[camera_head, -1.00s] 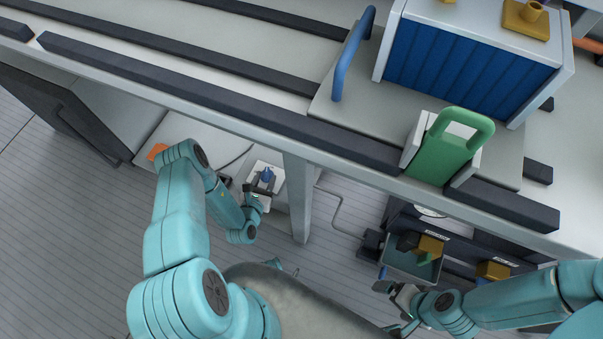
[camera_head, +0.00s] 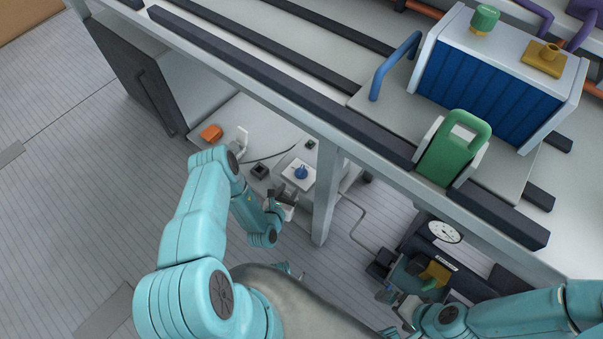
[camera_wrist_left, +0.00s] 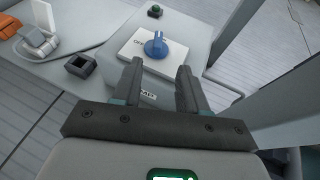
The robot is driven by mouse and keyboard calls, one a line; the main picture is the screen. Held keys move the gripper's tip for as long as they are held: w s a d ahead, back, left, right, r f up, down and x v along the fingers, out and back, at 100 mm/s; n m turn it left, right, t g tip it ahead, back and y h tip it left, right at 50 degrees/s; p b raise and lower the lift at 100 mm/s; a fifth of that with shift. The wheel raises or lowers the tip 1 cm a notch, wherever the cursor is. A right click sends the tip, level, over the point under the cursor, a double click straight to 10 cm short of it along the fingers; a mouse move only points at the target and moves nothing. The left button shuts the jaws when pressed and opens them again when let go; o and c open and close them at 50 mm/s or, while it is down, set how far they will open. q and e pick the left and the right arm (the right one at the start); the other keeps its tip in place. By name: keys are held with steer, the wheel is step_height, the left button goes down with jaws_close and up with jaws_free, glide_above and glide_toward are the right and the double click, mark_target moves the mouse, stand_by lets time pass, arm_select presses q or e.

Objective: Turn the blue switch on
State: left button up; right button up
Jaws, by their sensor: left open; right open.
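The blue switch (camera_head: 301,172) is a rotary knob on a white plate on top of a grey box, on the low shelf under the bench. In the left wrist view the blue switch (camera_wrist_left: 155,46) stands just beyond my fingers, with lettering partly readable at its left. My left gripper (camera_head: 279,192) is open and empty; in the wrist view its two fingers (camera_wrist_left: 159,75) point at the box, short of the knob and apart from it. My right gripper (camera_head: 398,302) is open, at the lower right near a dark box with a yellow part.
An orange object (camera_head: 211,132), a white bracket (camera_head: 242,136) and a small dark block (camera_head: 259,170) lie on the shelf. A bench leg (camera_head: 326,195) stands right of the switch. The bench edge with a green handle (camera_head: 454,147) runs above. A gauge (camera_head: 444,232) sits at right.

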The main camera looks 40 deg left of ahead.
mark_target(300, 171)
arm_select(q)
steer(key=b+x, duration=0.1)
steer(key=x, duration=0.2)
steer(key=b+x, duration=0.1)
steer(key=x, duration=0.3)
steer(key=b+x, duration=0.2)
steer(key=x, duration=0.2)
steer(key=shift+a+f, duration=0.2)
steer(key=shift+f, duration=0.2)
steer(key=shift+w+a+f, duration=0.1)
steer(key=shift+w, duration=0.5)
jaws_close()
